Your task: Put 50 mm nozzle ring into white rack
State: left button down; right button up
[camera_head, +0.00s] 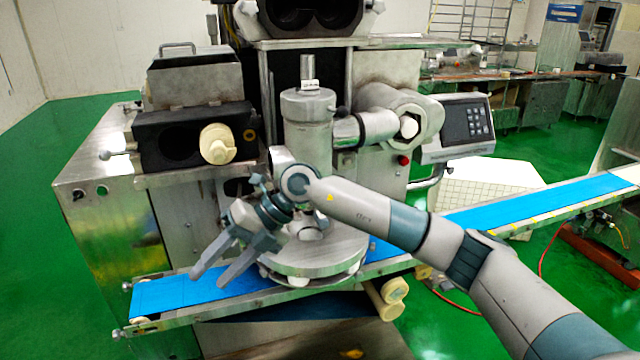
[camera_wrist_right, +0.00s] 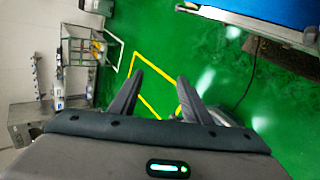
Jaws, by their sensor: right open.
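My right gripper (camera_head: 208,281) is open and empty in front of the encrusting machine (camera_head: 215,225), over the left end of the blue conveyor belt. I cannot make out a 50 mm nozzle ring in either view. A white block with a grid-like surface (camera_head: 490,188) stands on the floor behind the right conveyor; I cannot tell whether it is the white rack. My left gripper is not in view.
The blue belt (camera_head: 160,296) runs under the machine's round metal outlet plate (camera_head: 315,263), close to my right gripper. A control panel (camera_head: 466,124) sticks out at the right. A second blue conveyor (camera_head: 545,203) slopes up rightward. Open green floor (camera_head: 50,235) lies at the left.

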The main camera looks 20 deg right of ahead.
jog(key=w+d+r+t+h, duration=0.1)
jog(key=w+d+r+h, duration=0.15)
jog(key=d, duration=0.25)
jog(key=w+d+r+t+h, duration=0.1)
jog(key=w+d+h, duration=0.1)
jog(key=d+h, duration=0.3)
jog(key=m+t+h, duration=0.2)
jog(key=t+h, duration=0.1)
jog(key=h, duration=0.1)
send_near(323, 220)
jog(key=s+d+v, duration=0.1)
jog(key=v, duration=0.5)
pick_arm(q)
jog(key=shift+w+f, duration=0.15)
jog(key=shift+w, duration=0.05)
pick_arm(e)
jog(key=shift+w+a, duration=0.3)
jog(key=shift+a, duration=0.2)
jog(key=shift+f, duration=0.2)
